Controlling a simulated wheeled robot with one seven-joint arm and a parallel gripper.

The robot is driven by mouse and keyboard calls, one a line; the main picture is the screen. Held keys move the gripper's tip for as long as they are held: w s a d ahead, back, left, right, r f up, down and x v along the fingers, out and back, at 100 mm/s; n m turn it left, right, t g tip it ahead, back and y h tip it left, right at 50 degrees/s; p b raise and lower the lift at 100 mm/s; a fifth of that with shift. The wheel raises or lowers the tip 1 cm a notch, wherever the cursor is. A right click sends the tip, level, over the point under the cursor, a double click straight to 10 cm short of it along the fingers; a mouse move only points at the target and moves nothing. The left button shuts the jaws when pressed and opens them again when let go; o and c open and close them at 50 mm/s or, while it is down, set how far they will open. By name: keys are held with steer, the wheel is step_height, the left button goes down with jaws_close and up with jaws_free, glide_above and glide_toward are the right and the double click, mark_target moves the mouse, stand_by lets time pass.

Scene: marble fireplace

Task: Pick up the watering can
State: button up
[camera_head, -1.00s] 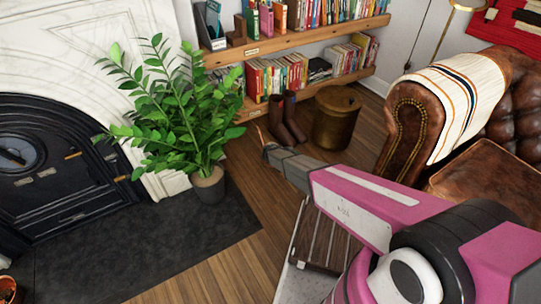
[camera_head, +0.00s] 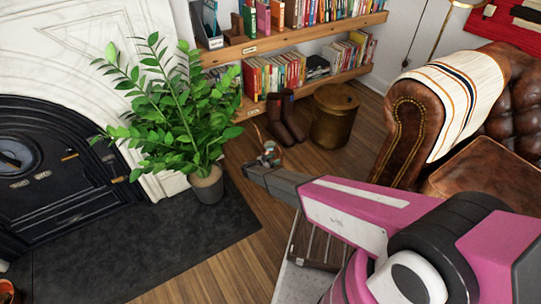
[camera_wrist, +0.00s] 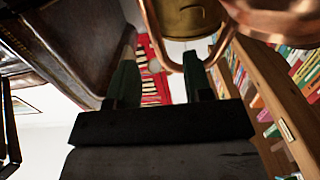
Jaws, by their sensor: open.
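A copper watering can (camera_wrist: 275,22) shows in part at the top right of the wrist view, with its curved copper handle (camera_wrist: 153,38) reaching down between and beside my fingers. My gripper (camera_wrist: 160,62) is open, its two dark green fingers apart, with the handle's bend close to the right finger. I cannot tell whether they touch. In the head view my gripper (camera_head: 268,157) is small at the end of my arm, above the wooden floor. The can is mostly hidden there, with only a thin coppery bit by the fingers.
A brass bin (camera_head: 334,118) and brown boots (camera_head: 286,118) stand behind the gripper, below bookshelves (camera_head: 285,45). A potted plant (camera_head: 207,186) stands to the left, near the black fireplace (camera_head: 60,170). A leather sofa (camera_head: 408,130) is to the right.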

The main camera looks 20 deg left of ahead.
steer(key=x, duration=0.5)
steer(key=shift+d, duration=0.15)
jaws_close()
steer(key=shift+r, duration=0.15)
stand_by(1.1)
